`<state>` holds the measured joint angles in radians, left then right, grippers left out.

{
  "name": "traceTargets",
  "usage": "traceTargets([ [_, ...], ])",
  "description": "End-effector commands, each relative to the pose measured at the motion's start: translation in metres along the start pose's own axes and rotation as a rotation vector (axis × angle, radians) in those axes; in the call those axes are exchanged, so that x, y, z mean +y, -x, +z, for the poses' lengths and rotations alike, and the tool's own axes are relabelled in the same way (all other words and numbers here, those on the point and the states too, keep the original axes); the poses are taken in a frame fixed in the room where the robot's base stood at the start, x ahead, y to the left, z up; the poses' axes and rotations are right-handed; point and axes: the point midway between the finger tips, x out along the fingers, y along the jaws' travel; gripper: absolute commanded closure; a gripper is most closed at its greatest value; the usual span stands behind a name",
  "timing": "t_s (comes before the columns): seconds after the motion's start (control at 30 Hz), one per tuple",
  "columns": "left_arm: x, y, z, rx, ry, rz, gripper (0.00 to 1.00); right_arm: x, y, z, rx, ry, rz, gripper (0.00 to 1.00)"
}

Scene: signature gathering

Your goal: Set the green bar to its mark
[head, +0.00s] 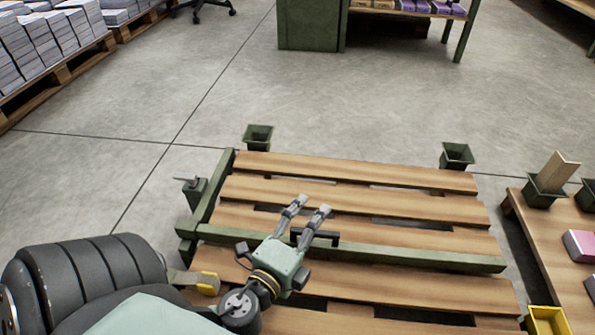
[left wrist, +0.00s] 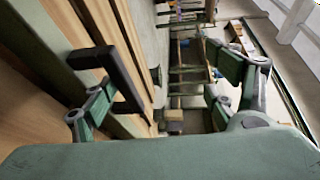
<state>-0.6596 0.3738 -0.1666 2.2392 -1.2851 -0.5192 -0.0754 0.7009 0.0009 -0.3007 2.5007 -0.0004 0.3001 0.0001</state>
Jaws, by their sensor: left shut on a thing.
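The green bar (head: 400,255) lies across the slatted wooden pallet in the head view, running from the left side to the right edge. A black handle (head: 328,236) stands on it; the handle also shows large in the left wrist view (left wrist: 112,78). The finger tips point away from me. I cannot make out a mark for the bar. My right gripper is not in view.
A second green rail (head: 213,190) runs along the pallet's left side, with a small clamp-like post (head: 193,188) beside it. Green sockets (head: 258,136) (head: 457,155) stand at the far corners.

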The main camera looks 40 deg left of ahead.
Motion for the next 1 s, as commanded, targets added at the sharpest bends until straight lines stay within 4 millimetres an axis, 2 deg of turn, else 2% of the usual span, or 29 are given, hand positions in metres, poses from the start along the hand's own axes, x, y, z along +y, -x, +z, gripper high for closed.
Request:
traceTargets([
  [0.03,-0.019,0.002,0.000,-0.001,-0.006,-0.038,0.42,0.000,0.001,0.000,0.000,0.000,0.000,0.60],
  [0.27,-0.016,0.019,-0.001,0.001,-0.004,-0.037,0.46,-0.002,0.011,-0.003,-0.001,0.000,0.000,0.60],
  [0.33,-0.015,0.024,-0.001,0.002,-0.003,-0.037,0.57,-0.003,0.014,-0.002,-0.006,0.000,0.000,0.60],
  [0.4,-0.014,0.029,-0.001,0.002,-0.002,-0.034,0.80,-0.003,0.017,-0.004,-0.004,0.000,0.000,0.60],
  [0.8,-0.006,0.057,-0.002,0.004,0.003,-0.026,0.80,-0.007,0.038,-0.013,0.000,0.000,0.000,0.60],
  [1.0,-0.007,0.062,-0.002,0.004,0.003,-0.027,0.80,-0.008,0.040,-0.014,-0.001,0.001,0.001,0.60],
])
